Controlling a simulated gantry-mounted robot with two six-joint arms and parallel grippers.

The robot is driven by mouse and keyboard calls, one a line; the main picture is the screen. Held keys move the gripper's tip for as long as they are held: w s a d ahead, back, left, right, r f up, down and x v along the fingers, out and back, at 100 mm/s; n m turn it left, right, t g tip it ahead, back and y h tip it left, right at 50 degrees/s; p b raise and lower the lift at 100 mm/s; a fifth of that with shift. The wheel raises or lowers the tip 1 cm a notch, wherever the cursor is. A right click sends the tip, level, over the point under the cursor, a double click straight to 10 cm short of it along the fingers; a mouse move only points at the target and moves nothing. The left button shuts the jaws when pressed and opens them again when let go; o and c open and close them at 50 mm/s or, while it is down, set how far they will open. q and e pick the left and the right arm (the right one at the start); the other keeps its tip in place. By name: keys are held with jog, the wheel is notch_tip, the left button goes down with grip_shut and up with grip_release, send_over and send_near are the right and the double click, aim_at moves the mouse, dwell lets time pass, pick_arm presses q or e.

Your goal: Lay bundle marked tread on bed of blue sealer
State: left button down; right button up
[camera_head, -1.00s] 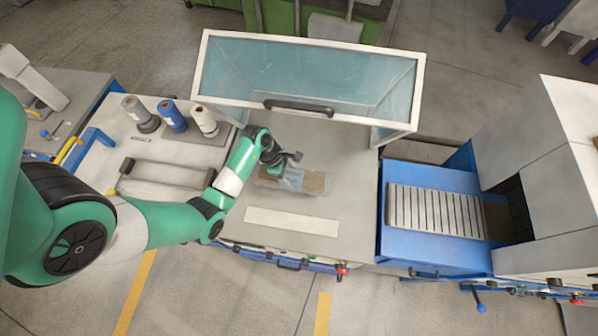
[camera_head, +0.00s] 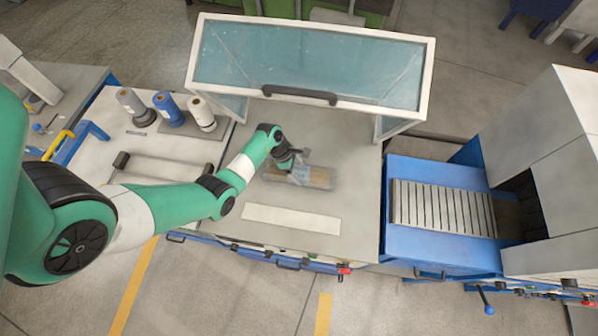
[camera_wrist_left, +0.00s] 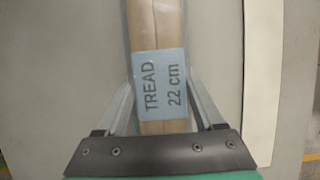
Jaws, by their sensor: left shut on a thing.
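The bundle marked tread (camera_head: 318,177) is a brown wooden piece in clear film. Its pale blue label (camera_wrist_left: 161,84) reads "TREAD 22 cm" in the left wrist view. My left gripper (camera_head: 291,166) is shut on the bundle, with a finger along each side of it near the label. The bundle lies level over the grey bed (camera_head: 345,215) of the blue-based station with the raised clear hood (camera_head: 310,60); I cannot tell whether it touches the bed. My right gripper is out of view.
A pale strip (camera_head: 291,219) lies along the front of the bed. Several film rolls (camera_head: 168,109) stand on the left bench. At the right is a blue machine with a slatted conveyor (camera_head: 443,208) leading into a grey housing. The hood's handle (camera_head: 299,94) is behind the gripper.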

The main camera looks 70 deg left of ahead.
pick_arm(q)
grip_release()
jog(key=shift+f, duration=0.15)
jog(key=shift+r+p, duration=0.3)
jog(key=shift+r, duration=0.25)
jog(key=p+v, duration=0.2)
jog(key=v, duration=0.4)
jog(key=shift+s+a+f, duration=0.1)
jog(key=shift+s+a+r, duration=0.1)
jog(key=shift+s+r, duration=0.05)
jog(key=shift+r, duration=0.25)
